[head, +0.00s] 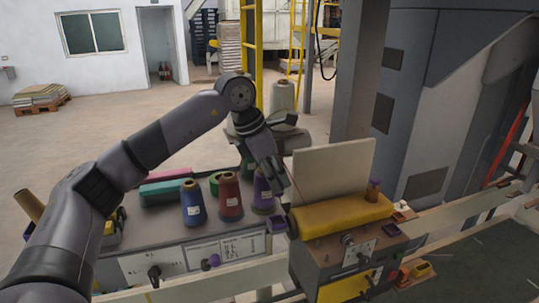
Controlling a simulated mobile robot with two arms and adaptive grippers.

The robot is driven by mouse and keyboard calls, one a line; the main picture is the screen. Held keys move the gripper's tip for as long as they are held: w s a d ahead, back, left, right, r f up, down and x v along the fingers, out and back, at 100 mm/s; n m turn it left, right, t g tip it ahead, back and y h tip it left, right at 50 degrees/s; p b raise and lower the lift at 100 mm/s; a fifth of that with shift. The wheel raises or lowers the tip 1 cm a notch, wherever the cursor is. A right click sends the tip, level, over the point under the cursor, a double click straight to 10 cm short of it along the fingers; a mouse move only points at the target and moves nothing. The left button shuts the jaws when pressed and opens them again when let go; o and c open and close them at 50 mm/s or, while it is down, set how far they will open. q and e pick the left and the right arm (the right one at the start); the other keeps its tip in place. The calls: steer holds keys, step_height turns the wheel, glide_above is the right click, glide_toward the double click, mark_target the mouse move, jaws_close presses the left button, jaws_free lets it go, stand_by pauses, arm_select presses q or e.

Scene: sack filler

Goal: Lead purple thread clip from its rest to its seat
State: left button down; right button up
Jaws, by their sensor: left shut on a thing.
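My left gripper (281,180) reaches down between the purple thread cone and the yellow-topped machine. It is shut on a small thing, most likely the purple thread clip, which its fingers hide. The purple cone (262,197) stands upright on the grey bench, just left of the fingers. A purple bracket (277,225) sits at the machine's left side, below the gripper. A purple piece (374,190) stands upright on the machine's yellow top. I cannot tell which purple part is the seat. My right gripper is not in view.
Blue (192,205) and red (230,198) cones stand left of the purple one on the bench (150,232). A pale upright panel (335,170) rises behind the yellow machine top (340,215), right of the gripper. A grey post (357,80) stands behind.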

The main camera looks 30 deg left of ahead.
arm_select(q)
steer(key=shift+s+d+f+b, duration=0.1)
steer(key=shift+f+b, duration=0.3)
steer(key=shift+f, duration=0.25)
steer(key=shift+d+f+b, duration=0.1)
steer(key=shift+f+b, duration=0.4)
steer(key=shift+f, duration=0.2)
steer(key=shift+s+a+f+b, duration=0.1)
steer(key=shift+a+f+b, duration=0.05)
steer(key=shift+f+b, duration=0.35)
steer(key=shift+a+f+b, duration=0.15)
steer(key=shift+f+b, duration=0.1)
steer(key=shift+f, duration=0.35)
steer(key=f+b, duration=0.2)
steer(key=f, duration=0.1)
steer(key=shift+d, duration=0.2)
steer(key=shift+a+f+b, duration=0.1)
steer(key=shift+f+b, duration=0.3)
steer(key=shift+b, duration=0.05)
steer(key=shift+r, duration=0.15)
